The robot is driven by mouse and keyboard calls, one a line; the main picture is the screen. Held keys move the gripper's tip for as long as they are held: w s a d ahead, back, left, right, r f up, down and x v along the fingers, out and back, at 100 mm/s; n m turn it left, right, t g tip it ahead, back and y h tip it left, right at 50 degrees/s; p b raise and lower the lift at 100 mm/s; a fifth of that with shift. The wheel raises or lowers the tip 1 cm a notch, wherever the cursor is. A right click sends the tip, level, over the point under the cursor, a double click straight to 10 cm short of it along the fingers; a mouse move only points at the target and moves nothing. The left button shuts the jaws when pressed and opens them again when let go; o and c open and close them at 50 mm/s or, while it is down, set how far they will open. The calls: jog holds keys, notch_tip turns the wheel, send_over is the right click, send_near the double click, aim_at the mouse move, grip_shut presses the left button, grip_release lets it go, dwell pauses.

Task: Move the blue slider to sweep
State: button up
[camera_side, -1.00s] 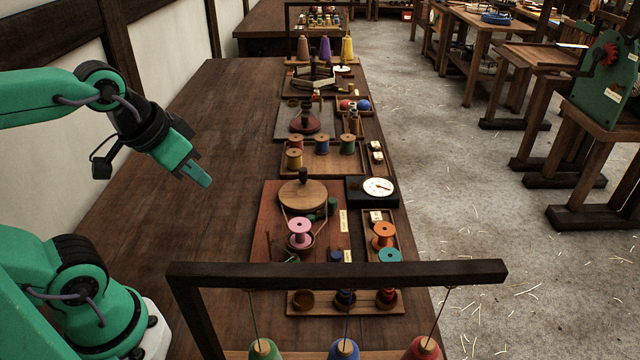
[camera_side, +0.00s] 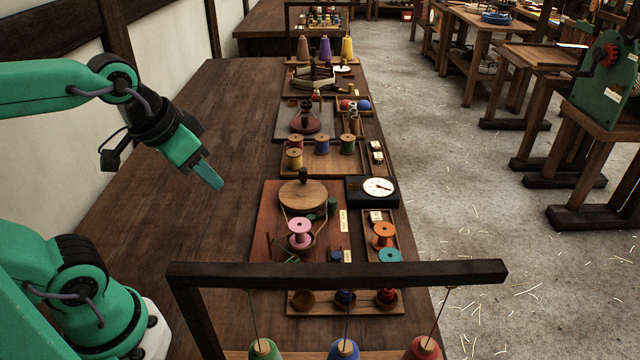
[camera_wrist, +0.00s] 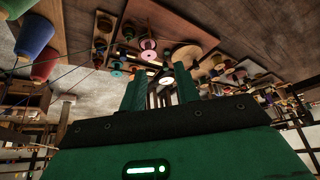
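A small blue piece (camera_side: 336,256), which looks like the blue slider, sits on the reddish board (camera_side: 268,225), beside a pale label (camera_side: 347,256). Its details are too small to read, and I cannot pick it out for sure in the wrist view. A second pale label (camera_side: 343,220) lies above it on the same board. My gripper (camera_side: 215,182) hangs in the air over the bare table, left of the board and apart from it. In the wrist view, my gripper's two fingers (camera_wrist: 160,90) stand apart with nothing held between them.
The board also carries a round wooden wheel (camera_side: 303,194) and a pink spool (camera_side: 299,227). A white dial (camera_side: 378,187) and an orange spool (camera_side: 383,230) stand to its right. A dark beam (camera_side: 335,273) with hanging cones crosses the front. The table's left side is clear.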

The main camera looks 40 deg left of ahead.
jog(key=w+d+f+m+g, duration=0.2)
jog(key=w+d+m+g, duration=0.15)
jog(key=w+d, duration=0.4)
jog(key=m+g, duration=0.2)
jog(key=m, duration=0.3)
send_over(336, 252)
notch_tip(336, 252, down, 8)
jog(key=shift+s+d, duration=0.2)
jog(key=shift+d, duration=0.05)
jog(key=shift+f, duration=0.2)
jog(key=shift+f, duration=5.4)
jog(key=shift+w+a, duration=0.2)
jog(key=shift+w+a, duration=1.3)
